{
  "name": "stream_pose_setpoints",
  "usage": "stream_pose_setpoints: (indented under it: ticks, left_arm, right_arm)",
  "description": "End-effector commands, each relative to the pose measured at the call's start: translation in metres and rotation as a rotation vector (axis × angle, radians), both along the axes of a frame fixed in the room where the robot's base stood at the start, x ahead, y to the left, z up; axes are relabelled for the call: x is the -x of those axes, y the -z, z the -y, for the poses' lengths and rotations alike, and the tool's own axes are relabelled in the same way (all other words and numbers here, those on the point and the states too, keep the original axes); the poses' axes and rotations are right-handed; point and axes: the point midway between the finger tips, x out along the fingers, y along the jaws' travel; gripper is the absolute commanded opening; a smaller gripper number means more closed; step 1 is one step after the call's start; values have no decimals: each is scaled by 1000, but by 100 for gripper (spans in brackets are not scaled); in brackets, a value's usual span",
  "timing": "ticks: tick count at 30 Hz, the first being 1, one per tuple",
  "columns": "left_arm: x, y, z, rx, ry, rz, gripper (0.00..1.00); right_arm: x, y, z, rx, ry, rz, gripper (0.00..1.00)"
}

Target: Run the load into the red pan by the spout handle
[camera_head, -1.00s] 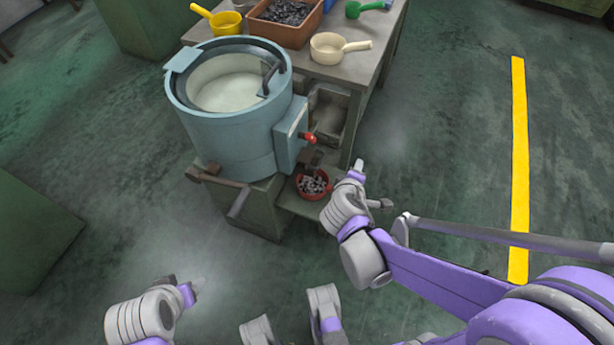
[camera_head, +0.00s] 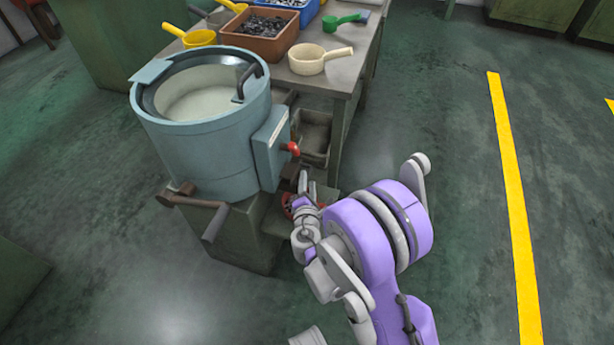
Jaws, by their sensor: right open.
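The blue-grey machine drum (camera_head: 205,150) stands upright on a green base, with a pale inside. A small red-tipped handle (camera_head: 291,148) sticks out from the box on its right side, above a dark spout (camera_head: 289,177). The red pan (camera_head: 288,206) is below the spout, mostly hidden behind my right gripper; what is in it cannot be made out now. My right gripper (camera_head: 306,184) is open beside the spout and over the pan, below the red-tipped handle and apart from it. My left gripper is out of view.
A brown crank (camera_head: 205,212) juts from the drum's lower front. Open floor lies to the right.

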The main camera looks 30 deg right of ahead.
Motion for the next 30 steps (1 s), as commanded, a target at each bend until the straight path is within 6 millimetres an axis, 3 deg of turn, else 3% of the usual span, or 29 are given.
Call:
stream_pose_setpoints:
  ticks: [7,18,25,30]
  left_arm:
    - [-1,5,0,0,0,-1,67]
    - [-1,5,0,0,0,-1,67]
    - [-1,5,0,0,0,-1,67]
    - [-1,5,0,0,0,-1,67]
  right_arm:
    - [-26,7,16,-1,0,1,45]
    - [-30,8,19,-1,-1,0,45]
    - [-30,8,19,-2,0,1,3]
    - [-30,8,19,-2,1,0,0]
